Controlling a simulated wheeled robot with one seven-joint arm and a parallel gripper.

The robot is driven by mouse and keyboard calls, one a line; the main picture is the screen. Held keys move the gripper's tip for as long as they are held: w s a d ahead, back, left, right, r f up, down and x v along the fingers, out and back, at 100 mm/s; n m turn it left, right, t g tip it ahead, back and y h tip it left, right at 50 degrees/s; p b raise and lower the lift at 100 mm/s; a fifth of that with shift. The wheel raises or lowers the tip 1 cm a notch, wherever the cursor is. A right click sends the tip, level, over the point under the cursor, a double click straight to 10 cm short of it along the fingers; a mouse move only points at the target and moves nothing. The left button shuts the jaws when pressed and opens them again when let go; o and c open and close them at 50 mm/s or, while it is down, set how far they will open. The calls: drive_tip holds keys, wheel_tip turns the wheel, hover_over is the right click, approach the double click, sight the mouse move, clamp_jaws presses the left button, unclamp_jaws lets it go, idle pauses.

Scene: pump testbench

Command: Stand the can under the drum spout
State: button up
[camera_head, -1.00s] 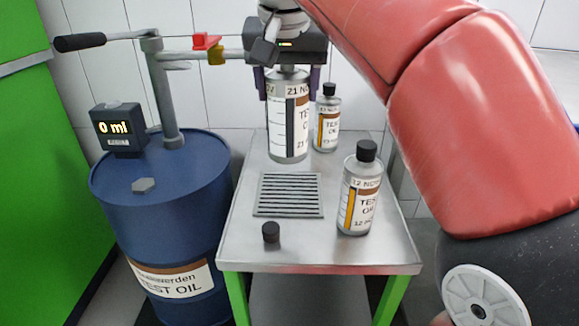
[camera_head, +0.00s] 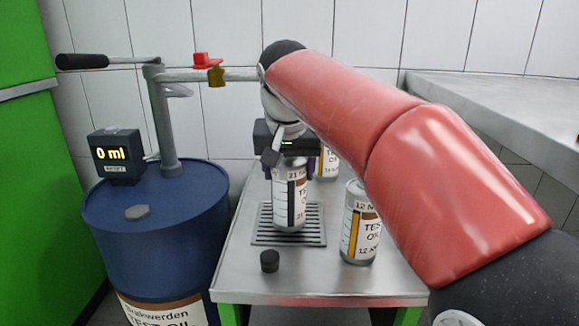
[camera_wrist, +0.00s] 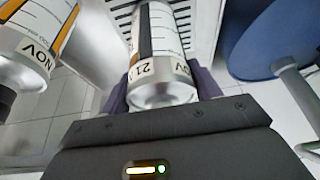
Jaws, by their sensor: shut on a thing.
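The can marked 21 NOV (camera_head: 289,198) is upright over the slotted grate (camera_head: 262,237) on the metal table. My gripper (camera_head: 288,160) is shut around its upper part. The wrist view also shows the can (camera_wrist: 160,65) between my dark fingers (camera_wrist: 162,92), with grate slots beyond it. I cannot tell whether its base touches the grate. The spout pipe (camera_head: 240,75) runs right from the blue drum's (camera_head: 150,245) pump post, above and behind the can. Its outlet end is hidden behind my arm.
A 12 NOV can (camera_head: 360,228) stands close right of the grate. Another can (camera_head: 328,165) stands behind, partly hidden by my arm. A black cap (camera_head: 269,261) lies in front of the grate. The counter display (camera_head: 115,155) reads 0 ml. The table's front edge is clear.

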drive_tip(key=w, duration=0.1)
drive_tip(key=w+f, duration=0.1)
drive_tip(key=w, duration=0.1)
drive_tip(key=shift+w+f, duration=0.1)
drive_tip(key=shift+f+b, duration=0.2)
drive_tip(key=shift+b, duration=0.1)
drive_tip(key=o, duration=1.2)
drive_tip(key=shift+o, duration=0.2)
drive_tip(key=shift+r, duration=0.15)
